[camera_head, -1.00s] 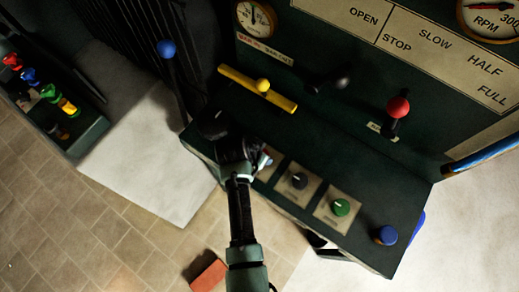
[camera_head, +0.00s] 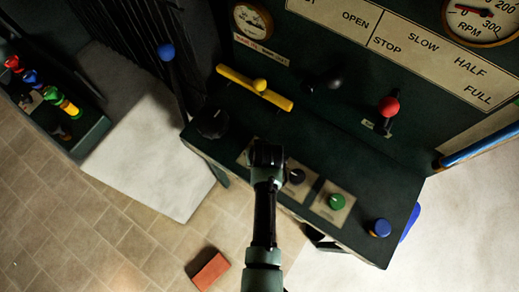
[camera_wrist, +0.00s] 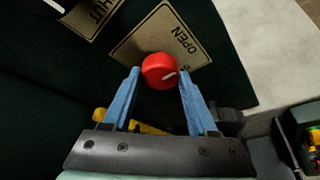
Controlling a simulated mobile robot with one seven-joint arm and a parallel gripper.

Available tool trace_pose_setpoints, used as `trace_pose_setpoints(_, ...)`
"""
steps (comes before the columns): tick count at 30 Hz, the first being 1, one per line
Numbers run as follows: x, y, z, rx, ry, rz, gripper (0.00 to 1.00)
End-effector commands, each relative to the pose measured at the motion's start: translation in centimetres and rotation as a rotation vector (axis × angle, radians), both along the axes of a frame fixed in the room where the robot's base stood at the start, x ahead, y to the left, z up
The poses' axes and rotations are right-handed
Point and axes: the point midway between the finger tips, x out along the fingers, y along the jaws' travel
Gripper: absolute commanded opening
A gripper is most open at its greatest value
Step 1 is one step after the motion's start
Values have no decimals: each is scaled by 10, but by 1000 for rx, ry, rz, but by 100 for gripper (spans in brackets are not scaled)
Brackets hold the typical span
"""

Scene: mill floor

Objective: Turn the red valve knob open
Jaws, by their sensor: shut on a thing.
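The red valve knob (camera_wrist: 159,71) shows in the wrist view, round, with a short white mark on its face towards the right. It sits on a tan plate (camera_wrist: 140,42) that reads OPEN. My gripper (camera_wrist: 159,76) has its two blue fingertips on either side of the knob and is shut on it. In the head view my arm's end covers the fingers and the red knob. Part of that plate (camera_head: 245,157) shows at its left.
A black knob (camera_head: 297,176), a green knob (camera_head: 337,201) and a blue button (camera_head: 380,228) sit to the right on the console. A yellow bar handle (camera_head: 255,86) and a red-balled lever (camera_head: 388,107) are behind. A dark round knob (camera_head: 212,123) is at left.

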Motion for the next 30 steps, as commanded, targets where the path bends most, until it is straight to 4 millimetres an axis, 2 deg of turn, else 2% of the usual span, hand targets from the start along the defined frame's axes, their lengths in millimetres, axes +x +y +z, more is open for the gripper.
trace_pose_setpoints(19, 0, 0, 0, -2, 1, 49, 3)
trace_pose_setpoints(20, 0, 0, 0, -2, 1, 49, 64)
trace_pose_setpoints(24, 0, 0, 0, -2, 1, 48, 89)
trace_pose_setpoints(30, 0, 0, 0, -1, 1, 47, 89)
